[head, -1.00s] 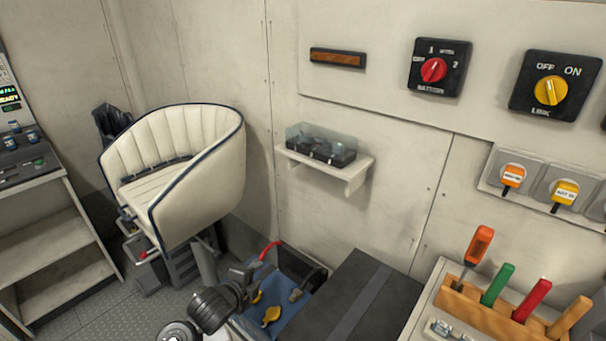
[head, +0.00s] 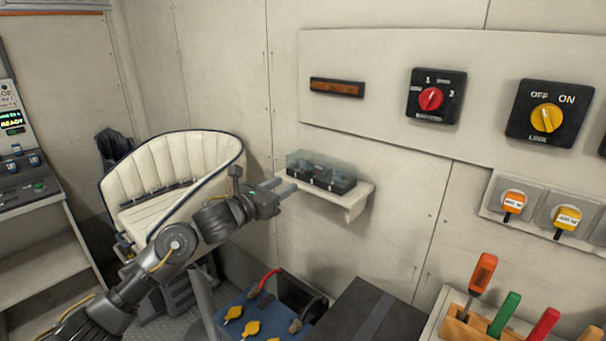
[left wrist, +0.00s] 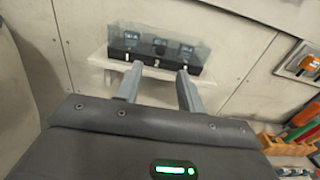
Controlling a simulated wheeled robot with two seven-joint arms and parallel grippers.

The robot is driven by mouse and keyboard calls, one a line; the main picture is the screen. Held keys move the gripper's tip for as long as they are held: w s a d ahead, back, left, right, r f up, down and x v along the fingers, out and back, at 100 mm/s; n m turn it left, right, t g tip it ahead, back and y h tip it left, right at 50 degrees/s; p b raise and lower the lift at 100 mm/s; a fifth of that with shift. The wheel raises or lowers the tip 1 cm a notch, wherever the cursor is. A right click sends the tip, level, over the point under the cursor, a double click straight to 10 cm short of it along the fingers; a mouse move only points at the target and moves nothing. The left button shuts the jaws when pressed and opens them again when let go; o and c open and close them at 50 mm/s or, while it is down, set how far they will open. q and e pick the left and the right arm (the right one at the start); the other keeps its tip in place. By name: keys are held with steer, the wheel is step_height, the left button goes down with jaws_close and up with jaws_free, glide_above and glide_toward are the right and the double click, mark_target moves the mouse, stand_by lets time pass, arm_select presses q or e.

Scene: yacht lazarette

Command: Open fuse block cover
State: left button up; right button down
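The fuse block (head: 322,178) is a black base under a clear cover (head: 325,162), on a small white wall shelf (head: 355,196). The cover looks closed over the block. My left gripper (head: 287,187) is at the left front of the shelf, fingers pointing at the block. In the left wrist view the two fingers (left wrist: 159,72) are apart with nothing between them, in front of the black base (left wrist: 155,61) and the clear cover (left wrist: 165,38). I cannot tell whether a fingertip touches the block. My right gripper is in neither view.
A cream seat (head: 170,165) stands behind my left arm. Red battery switch (head: 431,98) and yellow switch (head: 547,118) are on the wall above. A rack of coloured-handled tools (head: 465,325) is at lower right. A blue box (head: 245,318) is below the shelf.

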mark_target(307, 173)
arm_select(q)
steer(key=p+x, duration=0.2)
steer(key=x, duration=0.7)
steer(key=shift+d, duration=0.1)
jaws_close()
